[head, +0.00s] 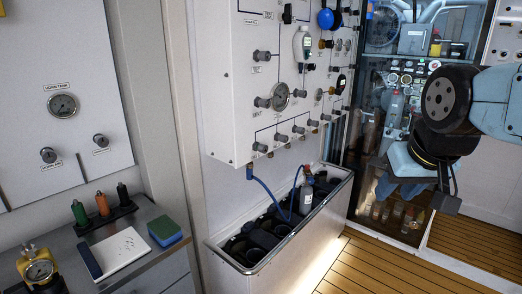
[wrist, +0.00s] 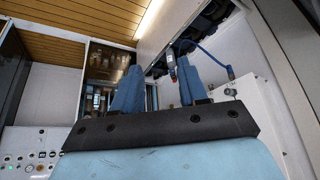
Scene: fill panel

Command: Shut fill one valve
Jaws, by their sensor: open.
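The white fill panel (head: 280,75) hangs on the wall in the middle of the head view. It carries several small grey knobs, two gauges, and blue and black fittings. A row of knobs (head: 280,137) runs along its lower edge, above the bin. The labels are too small for me to tell which knob is the fill one valve, or how it is turned. My gripper (head: 395,180) is at the right, well apart from the panel. In the wrist view its two blue fingers (wrist: 166,85) are spread open with nothing held between them.
A long open bin (head: 330,222) with bottles and a blue hose (head: 268,190) stands under the panel. A glass-fronted cabinet (head: 362,150) is behind my gripper. The wooden floor (head: 385,270) is clear.

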